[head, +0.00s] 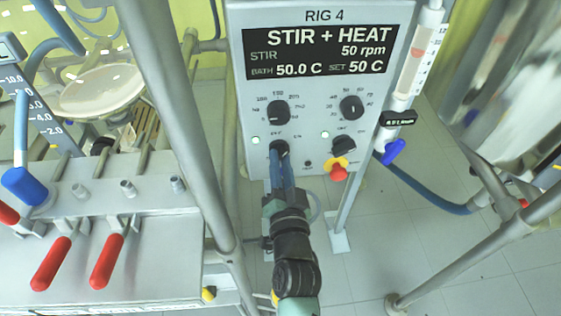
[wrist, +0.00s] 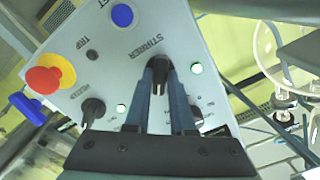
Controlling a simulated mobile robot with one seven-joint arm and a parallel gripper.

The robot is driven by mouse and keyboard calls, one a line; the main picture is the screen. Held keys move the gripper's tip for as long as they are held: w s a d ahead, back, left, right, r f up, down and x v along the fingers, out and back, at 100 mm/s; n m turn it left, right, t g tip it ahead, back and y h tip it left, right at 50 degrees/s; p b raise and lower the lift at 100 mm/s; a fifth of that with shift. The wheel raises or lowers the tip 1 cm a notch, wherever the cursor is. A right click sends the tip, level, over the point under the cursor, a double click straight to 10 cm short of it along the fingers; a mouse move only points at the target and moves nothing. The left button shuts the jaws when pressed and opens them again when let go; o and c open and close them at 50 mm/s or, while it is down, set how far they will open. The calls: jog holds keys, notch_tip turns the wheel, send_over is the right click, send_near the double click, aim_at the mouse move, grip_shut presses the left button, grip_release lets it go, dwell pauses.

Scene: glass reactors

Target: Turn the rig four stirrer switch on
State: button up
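The rig four control box (head: 310,165) stands in the head view's upper middle. Its display (head: 317,50) reads "STIR + HEAT", stir 50 rpm, bath 50.0 C, set 50 C. The black stirrer switch (head: 279,147) is at the box's lower left. It also shows in the wrist view (wrist: 158,64), beside the label "STIRRER". My gripper (head: 282,163) is at this switch, with its two blue fingers closed on either side of the switch's grip in the wrist view (wrist: 159,75). The fingers partly hide the switch.
A heater switch (head: 343,145) and a red-and-yellow stop button (head: 339,169) sit to the right. Two dials (head: 278,112) (head: 351,107) are above. A metal post (head: 185,120) rises left of the box. Red-handled valves (head: 52,263) are at the lower left.

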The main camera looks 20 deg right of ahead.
grip_shut()
jog(key=m+p, duration=0.1)
jog(key=m, duration=0.3)
jog(key=shift+m, duration=0.4)
jog(key=o, duration=0.5)
grip_release()
jog(key=shift+o, duration=0.2)
jog(key=shift+s, duration=0.15)
jog(key=v, duration=1.2)
jog(key=shift+s+b, duration=0.35)
jog(key=shift+b, duration=0.1)
